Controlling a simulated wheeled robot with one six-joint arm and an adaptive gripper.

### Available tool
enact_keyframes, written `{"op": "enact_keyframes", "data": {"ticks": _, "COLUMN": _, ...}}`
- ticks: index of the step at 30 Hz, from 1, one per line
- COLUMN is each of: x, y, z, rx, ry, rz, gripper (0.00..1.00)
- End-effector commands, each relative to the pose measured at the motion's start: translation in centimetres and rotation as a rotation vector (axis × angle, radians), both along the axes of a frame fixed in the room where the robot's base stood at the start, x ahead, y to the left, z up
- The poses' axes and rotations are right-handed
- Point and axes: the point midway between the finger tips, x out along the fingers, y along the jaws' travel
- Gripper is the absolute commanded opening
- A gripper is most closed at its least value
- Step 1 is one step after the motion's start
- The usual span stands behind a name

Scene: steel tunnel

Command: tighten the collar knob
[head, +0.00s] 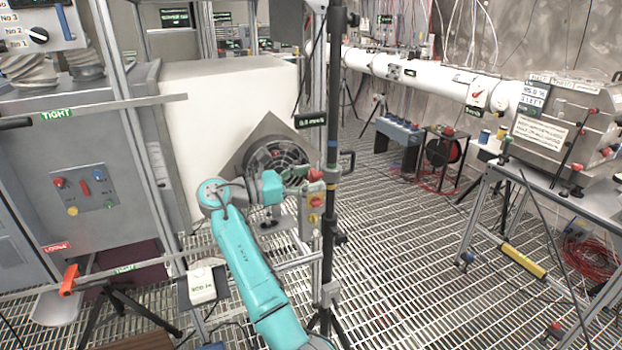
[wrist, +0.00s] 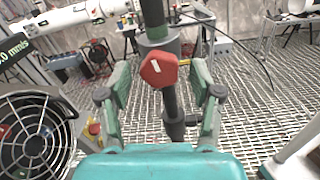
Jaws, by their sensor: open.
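The red collar knob (wrist: 158,70) is faceted, with a pale mark on its face. It sits on a collar on an upright dark pole (wrist: 153,18). In the wrist view my gripper (wrist: 159,78) is open, one finger on each side of the knob, with gaps visible on both sides. How deep the fingers reach around it is hard to tell. In the head view my gripper (head: 300,183) is at the pole (head: 333,120), beside a small red part (head: 315,174) that looks like the knob, partly hidden.
A caged fan (head: 277,162) stands close to my gripper's left, and also shows in the wrist view (wrist: 32,135). A small display (head: 311,120) reading in mm/s hangs by the pole. A yellow and red switch box (head: 314,206) sits just below. Open grating (head: 400,250) lies to the right.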

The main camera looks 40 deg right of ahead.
Motion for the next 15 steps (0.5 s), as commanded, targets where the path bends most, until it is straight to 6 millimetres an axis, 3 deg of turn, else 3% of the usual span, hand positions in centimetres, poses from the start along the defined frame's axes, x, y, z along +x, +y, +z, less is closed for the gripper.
{"op": "enact_keyframes", "data": {"ticks": 12, "x": -0.26, "y": -0.92, "z": -0.03, "rx": 0.000, "ry": 0.000, "rz": 0.001, "gripper": 0.65}}
{"op": "enact_keyframes", "data": {"ticks": 13, "x": -0.26, "y": -0.92, "z": -0.03, "rx": 0.000, "ry": 0.000, "rz": 0.001, "gripper": 0.62}}
{"op": "enact_keyframes", "data": {"ticks": 15, "x": -0.26, "y": -0.92, "z": -0.03, "rx": 0.000, "ry": 0.000, "rz": 0.001, "gripper": 0.45}}
